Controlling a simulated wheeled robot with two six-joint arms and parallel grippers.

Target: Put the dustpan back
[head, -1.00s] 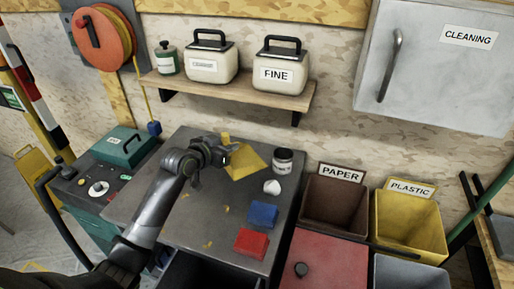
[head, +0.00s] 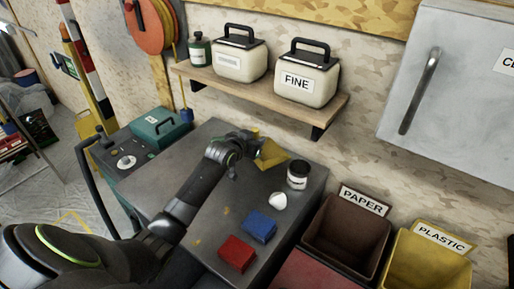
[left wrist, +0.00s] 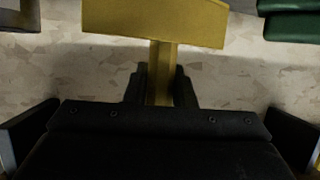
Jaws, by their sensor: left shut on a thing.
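The yellow dustpan (head: 270,153) is over the back part of the grey workbench top (head: 190,157), close to the wall. My left gripper (head: 247,147) is shut on its handle. In the left wrist view the dustpan's broad pan (left wrist: 165,20) is at the top, and its handle (left wrist: 162,75) runs down between the two fingers (left wrist: 160,90). The head view does not clearly show whether the dustpan touches the bench. My right gripper is in neither view now.
A labelled jar (head: 297,175), a white lump (head: 278,201), a blue block (head: 259,226) and a red block (head: 237,253) are on the bench. A shelf (head: 265,88) with containers is above. Paper (head: 345,238) and plastic (head: 430,262) bins stand right. A grey cabinet (head: 455,85) hangs upper right.

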